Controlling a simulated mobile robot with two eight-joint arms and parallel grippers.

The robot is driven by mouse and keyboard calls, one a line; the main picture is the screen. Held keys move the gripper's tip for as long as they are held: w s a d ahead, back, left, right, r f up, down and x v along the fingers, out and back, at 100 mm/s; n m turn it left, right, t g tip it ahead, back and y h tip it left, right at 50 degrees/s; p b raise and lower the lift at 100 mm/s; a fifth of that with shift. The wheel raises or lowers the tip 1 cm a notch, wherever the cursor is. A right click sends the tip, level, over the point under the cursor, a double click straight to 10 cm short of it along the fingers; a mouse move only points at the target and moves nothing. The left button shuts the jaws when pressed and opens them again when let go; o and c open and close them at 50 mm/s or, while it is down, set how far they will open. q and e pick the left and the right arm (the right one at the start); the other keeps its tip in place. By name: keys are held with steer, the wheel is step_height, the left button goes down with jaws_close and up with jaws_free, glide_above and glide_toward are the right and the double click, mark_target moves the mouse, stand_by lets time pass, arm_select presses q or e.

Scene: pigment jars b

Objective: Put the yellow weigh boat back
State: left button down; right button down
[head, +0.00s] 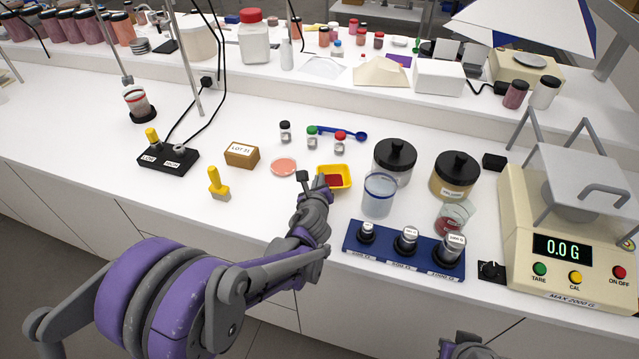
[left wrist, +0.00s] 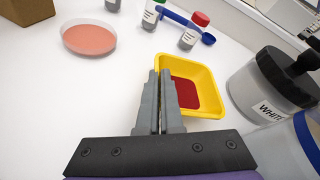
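The yellow weigh boat (head: 347,171) is a small square tray with dark red powder in it, near the middle of the bench in the head view. It also shows in the left wrist view (left wrist: 205,78). My left gripper (head: 320,183) is at the boat's left wall. In the left wrist view its two fingers (left wrist: 159,75) are close together, with the wall between their tips. Whether the boat is lifted off the bench cannot be told. Part of my right arm, with the right gripper (head: 466,346), shows at the bottom edge; its fingers are unclear.
Left of the boat are a pink dish (head: 284,167) and a LOT 11 box (head: 241,155). On the right are black-lidded jars (head: 395,160), a clear cup (head: 378,195), a blue weight rack (head: 385,250) and a balance (head: 560,230).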

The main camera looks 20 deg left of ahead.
arm_select(q)
steer(key=shift+f, duration=0.55)
steer(key=shift+f, duration=0.1)
steer(key=c, duration=1.5)
jaws_free()
steer(key=shift+f, duration=0.15)
steer(key=shift+c, duration=0.2)
steer(key=o, duration=0.5)
steer(key=shift+c, duration=0.2)
steer(key=shift+r, duration=0.2)
